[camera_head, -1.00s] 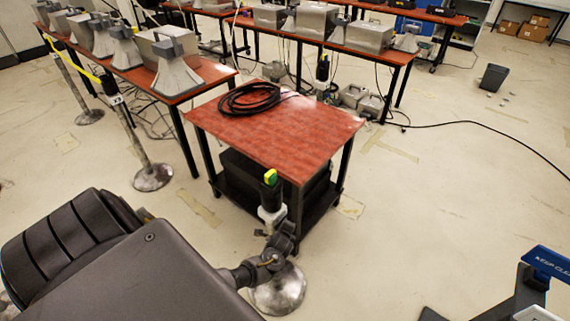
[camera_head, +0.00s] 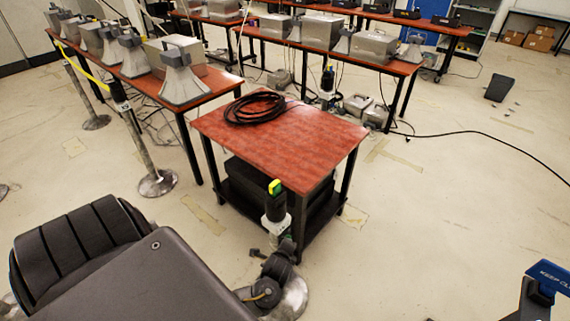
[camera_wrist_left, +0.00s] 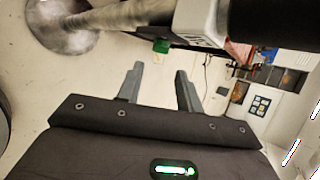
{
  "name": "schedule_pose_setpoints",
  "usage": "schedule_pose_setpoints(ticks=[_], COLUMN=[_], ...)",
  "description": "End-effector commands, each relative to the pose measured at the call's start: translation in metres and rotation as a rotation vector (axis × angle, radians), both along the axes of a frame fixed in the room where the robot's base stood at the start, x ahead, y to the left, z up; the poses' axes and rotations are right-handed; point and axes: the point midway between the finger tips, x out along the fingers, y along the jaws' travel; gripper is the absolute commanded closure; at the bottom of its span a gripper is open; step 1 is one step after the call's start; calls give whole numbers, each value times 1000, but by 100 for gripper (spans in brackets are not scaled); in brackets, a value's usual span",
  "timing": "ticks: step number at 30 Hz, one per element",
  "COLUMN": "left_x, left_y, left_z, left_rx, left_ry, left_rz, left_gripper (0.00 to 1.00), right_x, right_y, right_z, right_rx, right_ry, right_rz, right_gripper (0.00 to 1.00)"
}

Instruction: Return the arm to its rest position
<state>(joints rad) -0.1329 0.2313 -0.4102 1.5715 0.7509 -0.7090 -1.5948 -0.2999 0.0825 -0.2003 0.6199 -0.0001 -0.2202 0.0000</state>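My left arm fills the lower left of the head view. A dark jointed part (camera_head: 265,290) shows beyond it, in front of a belt post (camera_head: 275,206) with a yellow-green top; I cannot make out fingers there. In the left wrist view my left gripper (camera_wrist_left: 159,88) has its two grey fingers apart with only floor between them. A post's pale label (camera_wrist_left: 200,18) and round base (camera_wrist_left: 62,28) lie above the fingers in that picture. My right gripper is not in view.
A red-topped table (camera_head: 290,148) with a coiled black cable (camera_head: 256,107) stands beyond the post. Another belt post's base (camera_head: 157,183) is at left. The floor at right is mostly clear.

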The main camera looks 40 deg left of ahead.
Motion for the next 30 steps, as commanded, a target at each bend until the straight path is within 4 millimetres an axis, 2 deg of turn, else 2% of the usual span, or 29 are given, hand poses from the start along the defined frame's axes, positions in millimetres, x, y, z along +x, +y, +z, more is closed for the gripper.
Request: schedule_pose_setpoints(ticks=[14,18,20,23,25,27,29,30], left_x=[1,5,6,-5,-30,-63,-96,-119], left_y=[0,-3,-6,-8,-12,-17,-22,-27], left_z=[0,2,-8,-51,-101,-149,-186,-209], left_rx=[-9,-108,-182,-339,-469,-588,-672,-722], left_ry=[-7,-91,-136,-177,-168,-137,-100,-70], left_rz=[10,94,143,251,353,461,552,614], left_gripper=[64,64,64,64,64,64,64,64], right_x=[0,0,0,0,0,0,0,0], right_y=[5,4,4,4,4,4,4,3], right_z=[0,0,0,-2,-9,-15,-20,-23], right_rx=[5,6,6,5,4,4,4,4], right_ry=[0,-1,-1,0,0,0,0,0], right_rz=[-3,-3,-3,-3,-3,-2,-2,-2], right_gripper=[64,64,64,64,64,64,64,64])
